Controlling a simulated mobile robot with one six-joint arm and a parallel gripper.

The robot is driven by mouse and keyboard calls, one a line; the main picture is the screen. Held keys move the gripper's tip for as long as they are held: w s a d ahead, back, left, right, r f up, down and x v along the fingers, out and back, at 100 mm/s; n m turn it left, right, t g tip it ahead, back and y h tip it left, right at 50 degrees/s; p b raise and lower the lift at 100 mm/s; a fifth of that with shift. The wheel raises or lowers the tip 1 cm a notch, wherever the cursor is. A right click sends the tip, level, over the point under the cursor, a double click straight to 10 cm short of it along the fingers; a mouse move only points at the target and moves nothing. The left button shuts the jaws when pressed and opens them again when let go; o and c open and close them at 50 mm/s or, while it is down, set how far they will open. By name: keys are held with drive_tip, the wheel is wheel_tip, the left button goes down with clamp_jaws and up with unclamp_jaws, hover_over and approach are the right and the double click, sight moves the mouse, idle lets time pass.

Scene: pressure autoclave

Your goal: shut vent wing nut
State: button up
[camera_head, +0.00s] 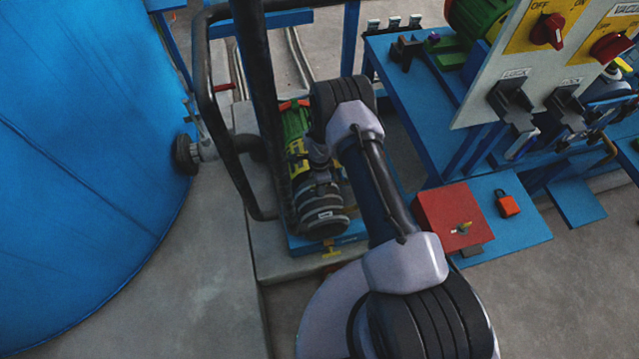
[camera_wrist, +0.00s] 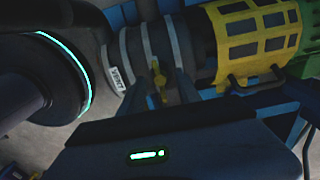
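The yellow vent wing nut (camera_wrist: 158,82) stands on the side of a grey ringed cylinder in the wrist view. A white label reading VENT (camera_wrist: 117,78) is on the cylinder's end. My gripper (camera_wrist: 160,88) reaches up from the bottom, with one dark finger on each side of the wing nut. The fingers look apart, and I cannot make out contact with the nut. In the head view the ringed cylinder (camera_head: 322,212) shows below my wrist, with a small label on its end. My fingers are hidden there behind the arm.
A yellow-and-green cylindrical unit (camera_wrist: 255,40) adjoins the vent cylinder. A black tube frame (camera_head: 262,110) stands close left of it in the head view. A blue tank (camera_head: 80,170) fills the left. A red box (camera_head: 440,208) and control panel (camera_head: 530,50) are at right.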

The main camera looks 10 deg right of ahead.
wheel_tip(320, 180, up, 17)
drive_tip(key=p, duration=0.7)
